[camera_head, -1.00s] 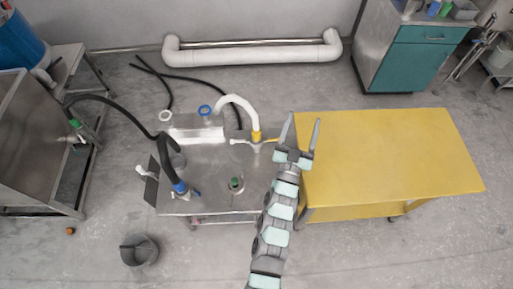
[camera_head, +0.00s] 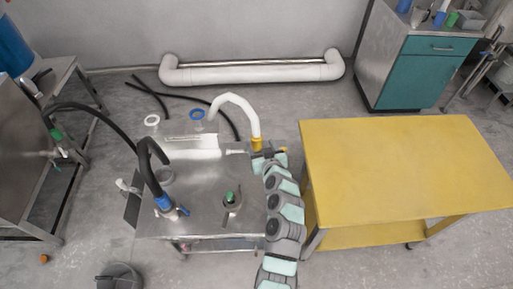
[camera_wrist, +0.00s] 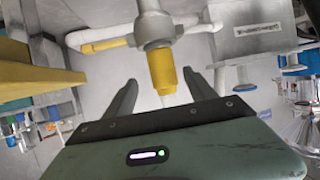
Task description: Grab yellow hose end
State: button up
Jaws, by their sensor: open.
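The yellow hose end (camera_head: 257,144) is at the lower right end of the arched white hose (camera_head: 235,100), by the right edge of the metal table. In the wrist view, a yellow sleeve (camera_wrist: 162,70) hangs below a grey fitting (camera_wrist: 157,32), with a yellow-tipped side handle (camera_wrist: 103,46) to its left. My gripper (camera_wrist: 158,77) is open, its two fingers to either side of the sleeve in the picture, with gaps on both sides. I cannot tell how deep the sleeve is between them. In the head view my gripper (camera_head: 268,156) is just beside the hose end, its fingers partly hidden.
The metal table (camera_head: 205,220) holds a black hose with a blue collar (camera_head: 162,203) and a green-topped fitting (camera_head: 230,197). A bare yellow table (camera_head: 400,165) stands close on the right of my arm. A teal cabinet (camera_head: 425,75) is at the back right.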

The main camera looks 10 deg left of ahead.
jog(key=shift+x, duration=1.15)
jog(key=b+x, duration=0.1)
jog(key=x, duration=0.3)
jog(key=shift+a+b, duration=0.25)
jog(key=shift+b, duration=0.1)
jog(key=shift+w+a+f, duration=0.25)
jog(key=shift+w+f, duration=0.05)
jog(key=shift+w, duration=0.3)
jog(key=shift+c, duration=0.3)
grip_shut()
jog(key=shift+r, duration=0.1)
